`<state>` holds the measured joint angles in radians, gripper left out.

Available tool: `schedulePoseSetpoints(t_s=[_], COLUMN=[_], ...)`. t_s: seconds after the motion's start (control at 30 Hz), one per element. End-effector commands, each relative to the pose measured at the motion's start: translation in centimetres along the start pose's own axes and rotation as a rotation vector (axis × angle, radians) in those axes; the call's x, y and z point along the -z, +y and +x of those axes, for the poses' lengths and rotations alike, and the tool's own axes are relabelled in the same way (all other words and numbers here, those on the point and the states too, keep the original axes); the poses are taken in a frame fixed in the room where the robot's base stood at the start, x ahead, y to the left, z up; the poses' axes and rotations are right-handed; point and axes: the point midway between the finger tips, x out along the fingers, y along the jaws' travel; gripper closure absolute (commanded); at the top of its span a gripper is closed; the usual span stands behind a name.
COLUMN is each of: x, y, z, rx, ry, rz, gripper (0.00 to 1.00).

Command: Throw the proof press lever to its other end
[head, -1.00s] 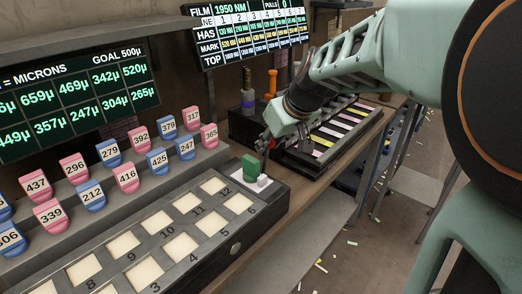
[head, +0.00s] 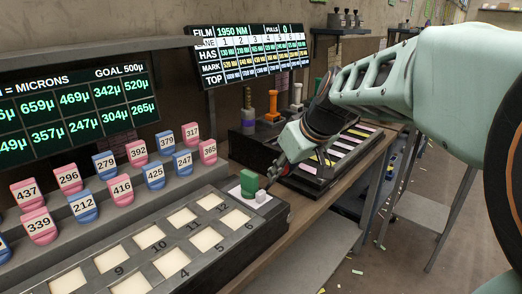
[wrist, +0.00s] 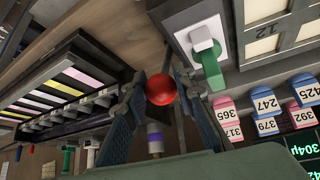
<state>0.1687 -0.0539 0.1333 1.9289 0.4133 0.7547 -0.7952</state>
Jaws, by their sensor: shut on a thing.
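The lever's round red knob (wrist: 161,90) sits between the two fingers of my gripper (wrist: 158,82) in the wrist view. The gripper is shut on it. In the head view my gripper (head: 278,170) is low at the near left end of the dark proof press (head: 312,183), and the knob cannot be made out there. The press bed carries white, yellow and pink strips. The lever's foot and its far end of travel are hidden.
A green-handled block (head: 249,182) on a white pad stands close left of the gripper, at the end of a numbered tray (head: 238,236). Pink and blue numbered tags (head: 208,151) stand behind. Orange (head: 273,106) and purple-banded handles stand behind the press.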

Motion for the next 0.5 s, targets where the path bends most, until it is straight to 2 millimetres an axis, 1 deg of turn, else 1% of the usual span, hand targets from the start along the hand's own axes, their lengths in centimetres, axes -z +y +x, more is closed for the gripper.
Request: schedulePoseSetpoints(t_s=[0.03, 0.2, 0.23, 0.37, 0.5], x=[-0.42, -0.45, -0.46, -0.35, -0.24], y=[0.11, 0.10, 0.10, 0.06, 0.03], z=[0.14, 0.18, 0.18, 0.15, 0.11], rx=[0.001, 0.001, 0.001, 0.001, 0.001], ry=[-0.009, -0.010, -0.010, -0.008, -0.005], rz=[0.001, 0.002, 0.001, 0.001, 0.001], gripper=[1.00, 1.00, 0.72, 0.58, 0.58])
